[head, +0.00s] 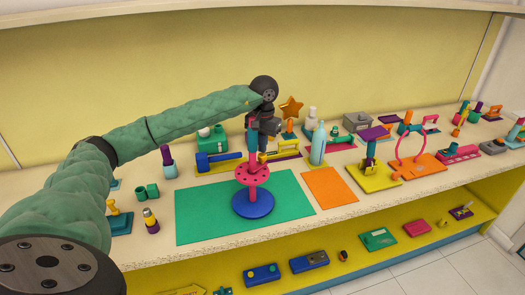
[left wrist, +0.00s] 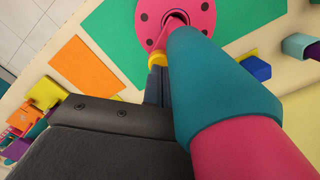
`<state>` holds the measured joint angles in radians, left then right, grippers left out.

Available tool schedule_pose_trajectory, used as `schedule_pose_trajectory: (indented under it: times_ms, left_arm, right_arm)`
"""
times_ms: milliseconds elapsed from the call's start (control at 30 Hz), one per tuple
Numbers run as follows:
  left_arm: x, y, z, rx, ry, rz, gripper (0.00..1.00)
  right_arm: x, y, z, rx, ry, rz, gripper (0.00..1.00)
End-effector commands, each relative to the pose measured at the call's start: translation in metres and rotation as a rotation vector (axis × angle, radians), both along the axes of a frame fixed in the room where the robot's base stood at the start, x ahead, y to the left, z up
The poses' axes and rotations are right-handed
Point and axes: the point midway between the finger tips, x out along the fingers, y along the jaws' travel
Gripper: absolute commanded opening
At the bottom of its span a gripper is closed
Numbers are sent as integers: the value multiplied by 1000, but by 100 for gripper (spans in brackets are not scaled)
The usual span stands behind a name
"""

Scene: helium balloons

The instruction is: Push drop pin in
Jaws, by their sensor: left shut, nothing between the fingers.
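A round pink plate with holes (head: 252,175) sits on a blue round base (head: 253,204) on a green mat (head: 205,222). A teal post with a pink part (head: 252,138) rises above the plate's middle. In the left wrist view, the post (left wrist: 215,85) is large and close, running down to the centre hole of the pink plate (left wrist: 150,22). I cannot tell which part is the drop pin. My left gripper (head: 262,150) is shut and empty, pointing down close beside the post above the plate. Its dark fingers also show in the left wrist view (left wrist: 156,85); contact is unclear.
An orange mat (head: 330,187) lies to the right of the green one. A pale blue bottle-like piece (head: 318,145) stands behind it. Several coloured toys line the table's back and right. A lower yellow shelf (head: 345,268) holds more toys.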

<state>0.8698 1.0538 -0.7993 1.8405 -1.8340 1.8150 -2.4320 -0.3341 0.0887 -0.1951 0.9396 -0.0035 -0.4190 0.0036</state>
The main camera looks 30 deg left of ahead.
Motion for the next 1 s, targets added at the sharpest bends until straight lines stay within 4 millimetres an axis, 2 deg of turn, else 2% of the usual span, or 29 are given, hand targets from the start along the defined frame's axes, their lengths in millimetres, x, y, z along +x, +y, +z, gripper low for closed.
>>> schedule_pose_trajectory:
  times_ms: [167,700,1000]
  left_arm:
    - [1,0,7,0,-2,0,0]
    - [2,0,49,0,-2,0,0]
    - [2,0,51,0,-1,0,0]
  right_arm:
    - [0,0,2,0,0,0,36]
    - [0,0,7,0,0,0,36]
    - [0,0,7,0,0,0,36]
